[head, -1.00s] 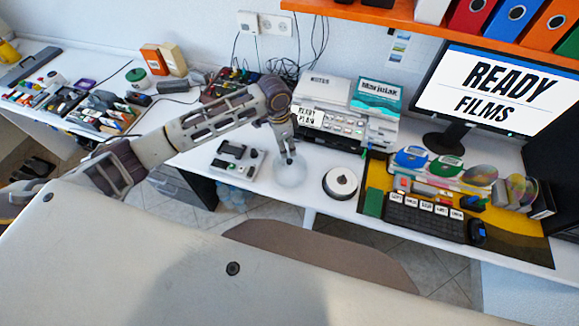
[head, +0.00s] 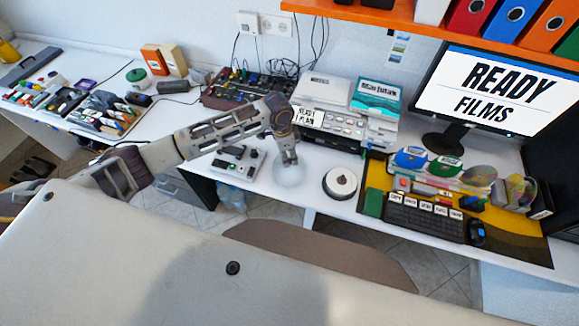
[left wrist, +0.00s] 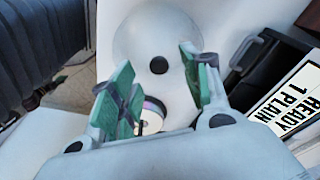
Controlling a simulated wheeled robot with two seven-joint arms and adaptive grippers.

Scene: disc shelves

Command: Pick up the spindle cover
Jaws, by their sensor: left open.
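The spindle cover is a pale, see-through dome (head: 290,174) standing on the white desk, left of the disc spindle (head: 341,183). My left gripper (head: 288,160) is over the dome and hides part of its top. A shiny disc (left wrist: 153,108) shows lower down between the fingers. I cannot tell whether the fingers touch the dome. My right gripper is out of view.
A small tray device (head: 238,162) lies left of the dome. A printer-like unit (head: 340,124) with a "READY 1 PLAIN" label (head: 308,117) stands behind. A keyboard (head: 425,218) and disc racks are at the right. Bare desk lies between dome and spindle.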

